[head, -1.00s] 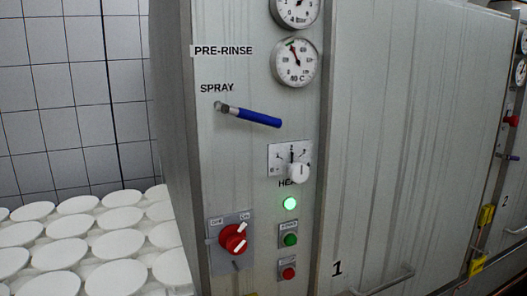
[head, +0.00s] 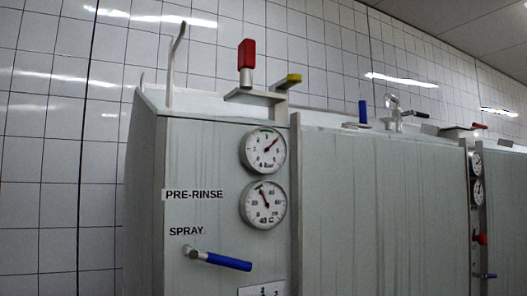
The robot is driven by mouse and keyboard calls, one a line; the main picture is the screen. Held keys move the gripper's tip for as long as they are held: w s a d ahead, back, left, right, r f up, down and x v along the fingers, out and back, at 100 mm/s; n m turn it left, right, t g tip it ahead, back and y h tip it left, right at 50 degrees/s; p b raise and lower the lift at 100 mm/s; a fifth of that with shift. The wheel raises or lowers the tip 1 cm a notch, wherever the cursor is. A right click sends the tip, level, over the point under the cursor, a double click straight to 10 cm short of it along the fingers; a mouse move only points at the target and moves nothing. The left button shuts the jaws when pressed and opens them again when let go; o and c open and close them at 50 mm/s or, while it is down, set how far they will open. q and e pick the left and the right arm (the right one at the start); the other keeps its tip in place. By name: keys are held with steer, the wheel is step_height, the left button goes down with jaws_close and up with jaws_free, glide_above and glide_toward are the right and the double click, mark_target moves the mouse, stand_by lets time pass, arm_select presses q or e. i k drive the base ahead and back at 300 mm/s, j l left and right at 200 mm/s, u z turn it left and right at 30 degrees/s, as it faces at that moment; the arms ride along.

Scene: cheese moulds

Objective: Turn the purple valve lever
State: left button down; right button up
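No lever in view looks clearly purple. A lever with a blue handle (head: 228,262) is mounted under the SPRAY label on the front of the near grey cabinet. It slants slightly down to the right from its metal pivot. A small dark bluish lever (head: 486,276) shows at the far right on the neighbouring cabinet; its exact colour is hard to tell. On the cabinet top are an upright red handle (head: 246,54), a yellow handle (head: 289,80) and an upright blue handle (head: 363,112). Neither of my grippers is in view.
Two round gauges (head: 263,177) sit above the blue lever. The near cabinet (head: 380,200) fills the middle and right. A bent metal rod (head: 175,62) rises at its left rear. A red knob (head: 481,239) shows on the right cabinet. Tiled wall (head: 50,150) stands behind.

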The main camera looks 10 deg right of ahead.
mark_target(489, 276)
steer(key=z, duration=1.5)
